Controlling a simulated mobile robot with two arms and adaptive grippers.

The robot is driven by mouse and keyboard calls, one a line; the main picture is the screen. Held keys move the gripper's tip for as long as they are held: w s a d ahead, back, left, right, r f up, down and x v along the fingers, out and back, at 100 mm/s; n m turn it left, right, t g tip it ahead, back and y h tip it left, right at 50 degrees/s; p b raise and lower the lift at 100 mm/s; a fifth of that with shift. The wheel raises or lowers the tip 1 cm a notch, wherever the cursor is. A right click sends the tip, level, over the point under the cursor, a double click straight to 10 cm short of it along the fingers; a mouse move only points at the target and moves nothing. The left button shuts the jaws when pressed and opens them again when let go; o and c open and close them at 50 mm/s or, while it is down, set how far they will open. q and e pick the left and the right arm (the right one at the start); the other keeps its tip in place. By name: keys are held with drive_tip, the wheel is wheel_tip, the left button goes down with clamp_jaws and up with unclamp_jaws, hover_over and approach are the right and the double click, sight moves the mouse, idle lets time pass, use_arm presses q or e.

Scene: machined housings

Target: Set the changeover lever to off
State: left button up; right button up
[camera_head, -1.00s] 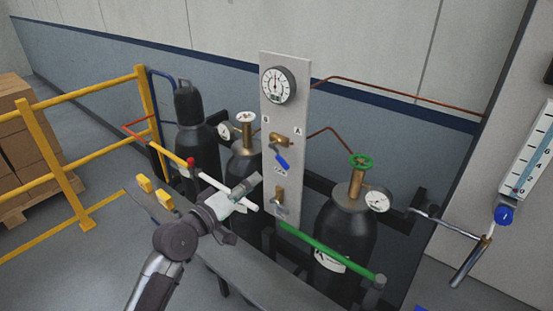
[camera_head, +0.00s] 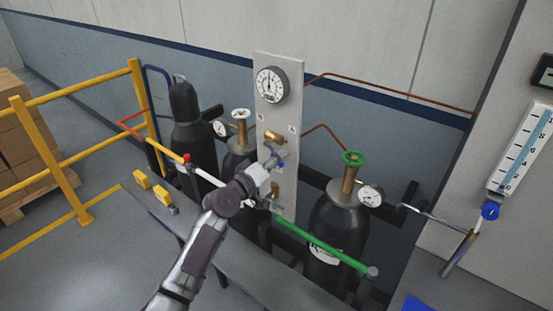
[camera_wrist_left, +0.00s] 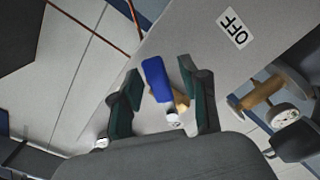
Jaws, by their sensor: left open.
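The changeover lever has a blue handle (camera_wrist_left: 157,78) and a brass body (camera_wrist_left: 181,101) in the left wrist view. In the head view its brass body (camera_head: 274,137) sits on the grey panel (camera_head: 290,105), and my gripper hides most of the handle. My left gripper (camera_head: 274,161) is open in front of the panel. In the left wrist view its fingers (camera_wrist_left: 161,80) stand on either side of the blue handle, with no clear contact. An OFF label (camera_wrist_left: 235,28) is on the panel beside the lever. My right gripper is not in view.
A round gauge (camera_head: 272,84) tops the panel. Another brass valve (camera_head: 275,197) sits low on it. Black cylinders (camera_head: 340,232) with valves and gauges stand on both sides. A green bar (camera_head: 322,244) and a grey bench (camera_head: 262,272) lie in front. A yellow rail (camera_head: 70,150) is left.

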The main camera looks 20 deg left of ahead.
use_arm(q)
clamp_jaws()
idle(0.3)
drive_tip(key=shift+a+f+m+b, duration=0.15)
drive_tip(key=shift+f+m+b, duration=0.3)
drive_tip(key=shift+b, duration=0.4)
drive_tip(key=shift+w+a+f+m+b, duration=0.25)
drive_tip(key=shift+a+m+b, duration=0.35)
drive_tip(key=shift+m+b, duration=1.05)
drive_tip(key=shift+w+a+f+m+b, duration=0.2)
drive_tip(key=shift+a+m+b, duration=0.4)
drive_tip(key=shift+m+b, duration=1)
drive_tip(key=shift+w+a+f+m+b, duration=0.25)
drive_tip(key=shift+a+m+b, duration=0.35)
drive_tip(key=shift+m+b, duration=1.05)
unclamp_jaws()
